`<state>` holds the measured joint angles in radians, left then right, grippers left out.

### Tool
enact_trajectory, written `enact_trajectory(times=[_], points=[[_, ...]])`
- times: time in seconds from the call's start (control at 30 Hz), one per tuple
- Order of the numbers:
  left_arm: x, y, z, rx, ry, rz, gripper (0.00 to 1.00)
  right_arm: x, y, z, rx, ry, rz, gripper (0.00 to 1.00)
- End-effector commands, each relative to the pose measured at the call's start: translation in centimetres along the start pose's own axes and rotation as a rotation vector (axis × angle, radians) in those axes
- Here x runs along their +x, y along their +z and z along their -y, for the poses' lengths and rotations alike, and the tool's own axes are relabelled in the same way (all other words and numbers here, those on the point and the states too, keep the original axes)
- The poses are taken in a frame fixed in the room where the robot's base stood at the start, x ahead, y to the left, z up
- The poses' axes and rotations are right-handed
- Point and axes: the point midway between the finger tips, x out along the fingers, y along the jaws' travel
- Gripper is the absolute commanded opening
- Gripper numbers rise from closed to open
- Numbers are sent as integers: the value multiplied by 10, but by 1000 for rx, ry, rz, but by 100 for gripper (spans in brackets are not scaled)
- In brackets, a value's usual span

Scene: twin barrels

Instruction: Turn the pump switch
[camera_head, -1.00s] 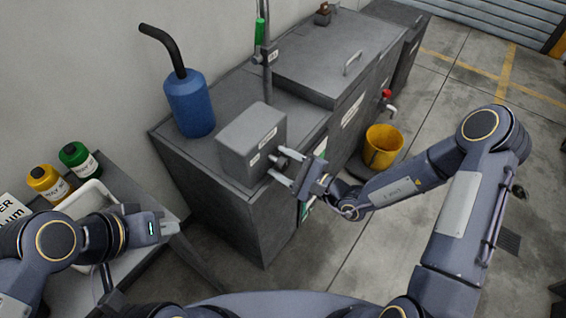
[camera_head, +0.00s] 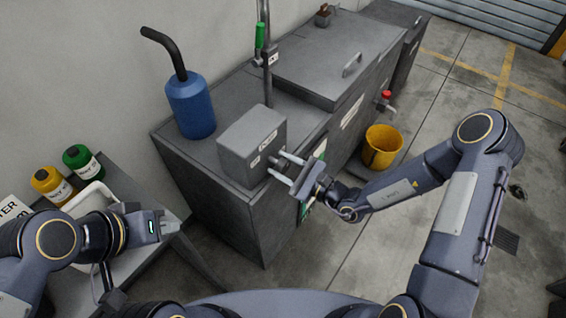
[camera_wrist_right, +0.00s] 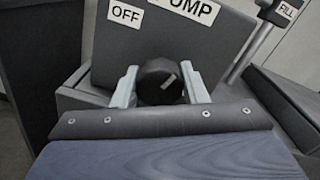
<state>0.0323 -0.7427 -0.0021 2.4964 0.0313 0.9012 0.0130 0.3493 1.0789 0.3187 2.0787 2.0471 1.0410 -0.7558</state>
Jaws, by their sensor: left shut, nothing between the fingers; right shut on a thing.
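The grey pump box (camera_head: 240,145) stands on the front end of the dark grey cabinet. Its pump switch, a round black knob (camera_wrist_right: 158,82) with a pale pointer line, sits below the PUMP label in the right wrist view. The OFF label is to the upper left of the knob; the line tilts up and to the right. My right gripper (camera_head: 281,168) is shut on the knob, one finger on each side, and its fingers (camera_wrist_right: 160,88) also show in the right wrist view. My left gripper (camera_head: 172,228) is shut and empty, over the side table at the left.
A blue can (camera_head: 190,106) with a black spout stands behind the box. Yellow (camera_head: 52,185) and green (camera_head: 80,161) bottles stand on the side table (camera_head: 130,180) near a white tray. A yellow bucket (camera_head: 382,147) stands below a red-handled tap.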

Motion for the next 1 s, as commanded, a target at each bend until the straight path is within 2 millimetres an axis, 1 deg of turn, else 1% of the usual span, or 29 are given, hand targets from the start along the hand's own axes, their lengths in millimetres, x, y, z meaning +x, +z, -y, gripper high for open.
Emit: enact_trajectory(times=[0.03,0.2,1.0], points=[[-4,-2,-2,0,0,0,0,0,1,0,47,0,0,17],[-10,-5,-5,0,0,0,0,0,2,0,211,-4,4,17],[-42,-21,-19,0,0,0,0,0,1,0,952,-24,23,17]])
